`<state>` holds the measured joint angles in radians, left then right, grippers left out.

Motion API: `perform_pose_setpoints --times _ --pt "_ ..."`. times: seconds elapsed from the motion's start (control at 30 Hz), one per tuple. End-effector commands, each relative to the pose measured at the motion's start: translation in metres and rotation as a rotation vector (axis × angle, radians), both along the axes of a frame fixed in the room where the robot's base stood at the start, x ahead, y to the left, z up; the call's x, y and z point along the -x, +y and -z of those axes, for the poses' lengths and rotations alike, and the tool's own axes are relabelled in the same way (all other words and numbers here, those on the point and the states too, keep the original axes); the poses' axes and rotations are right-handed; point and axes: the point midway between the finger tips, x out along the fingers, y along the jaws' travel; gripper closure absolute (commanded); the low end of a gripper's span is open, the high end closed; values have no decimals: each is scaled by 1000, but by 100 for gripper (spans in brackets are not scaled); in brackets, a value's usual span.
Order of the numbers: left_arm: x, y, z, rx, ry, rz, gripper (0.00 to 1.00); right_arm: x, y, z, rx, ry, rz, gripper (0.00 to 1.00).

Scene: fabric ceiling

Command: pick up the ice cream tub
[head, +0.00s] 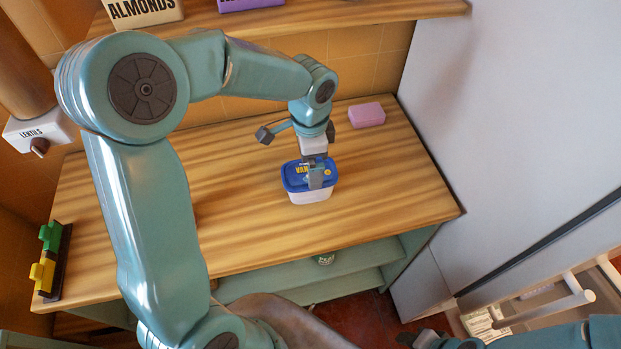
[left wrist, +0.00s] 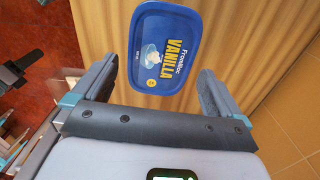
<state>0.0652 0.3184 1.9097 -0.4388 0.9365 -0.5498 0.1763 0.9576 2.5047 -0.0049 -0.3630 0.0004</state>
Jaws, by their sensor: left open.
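The ice cream tub (head: 296,197) has a white body and a blue lid with yellow lettering, and stands upright on the wooden counter. My left gripper (head: 315,172) is open just above it, partly covering the lid in the head view. In the left wrist view the blue lid (left wrist: 165,48) reads "VANILLA" and lies beyond my left gripper (left wrist: 152,85), in line with the gap between the spread fingers. Nothing is held there. My right gripper (head: 428,339) is low at the bottom right, far from the tub, its jaws unclear.
The wooden counter (head: 385,210) is mostly clear. A pink block (head: 366,115) lies at its back right. Green and yellow pieces (head: 44,255) stand at its left end. A shelf (head: 330,14) with an almonds box (head: 143,12) is above. A grey panel (head: 510,120) bounds the right.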

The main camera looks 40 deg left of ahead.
Motion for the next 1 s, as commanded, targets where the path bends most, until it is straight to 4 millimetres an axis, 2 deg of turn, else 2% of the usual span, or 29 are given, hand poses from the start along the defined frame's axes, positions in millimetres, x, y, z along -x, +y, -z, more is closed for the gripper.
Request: perform_pose_setpoints --times 0.07,0.2,0.47,0.5,0.63,0.67,1.0 --pt "2 -1 12 1 8 0 0 0 0 -8 0 0 0 57" --pt "1 -1 32 1 5 -1 0 0 0 -9 0 0 0 57" --pt "0 0 38 1 1 0 0 0 0 -9 0 0 0 57" --pt "0 0 38 1 1 0 3 0 0 -9 0 0 0 57" --pt "0 0 37 1 1 0 46 0 0 -9 0 0 0 57" --pt "0 0 37 1 1 0 49 0 0 -9 0 0 0 57" --pt "-1 0 33 1 -2 -1 49 0 0 -8 0 0 0 57"
